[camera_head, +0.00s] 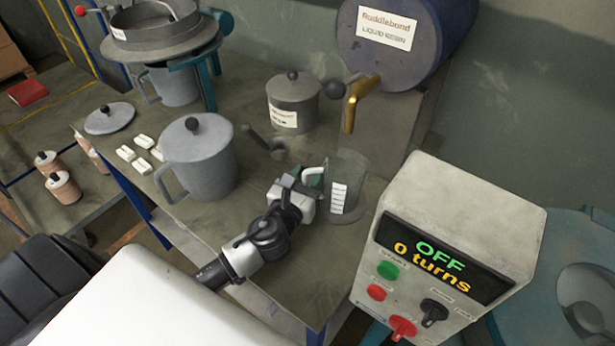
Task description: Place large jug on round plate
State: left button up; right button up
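A clear glass jug (347,180) with a white label strip stands upright below the brass tap, its pale handle (313,175) facing left. A dark round plate-like base (348,217) shows just beneath it; I cannot tell whether the jug rests fully on it. A big grey lidded jug (203,165) stands on the table to the left, its handle toward the front left. My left gripper (301,187) is at the glass jug's handle, and its fingers are partly hidden there. I cannot tell if they are closed on the handle. My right gripper is out of view.
A blue resin drum (400,35) with a brass tap (356,100) is above the glass jug. A control box (450,230) reading OFF, 0 turns stands at right. A grey lidded pot (293,100), several white blocks (142,158) and a loose lid (109,118) are on the table.

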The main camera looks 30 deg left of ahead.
pick_arm(q)
jog(key=shift+r, duration=0.15)
jog(key=shift+s, duration=0.3)
jog(key=s, duration=0.3)
jog(key=s+b, duration=0.1)
jog(key=s, duration=0.3)
jog(key=s+b, duration=0.1)
jog(key=s, duration=0.2)
jog(key=shift+s+d, duration=0.2)
jog(key=shift+d, duration=0.15)
jog(key=shift+s, duration=0.55)
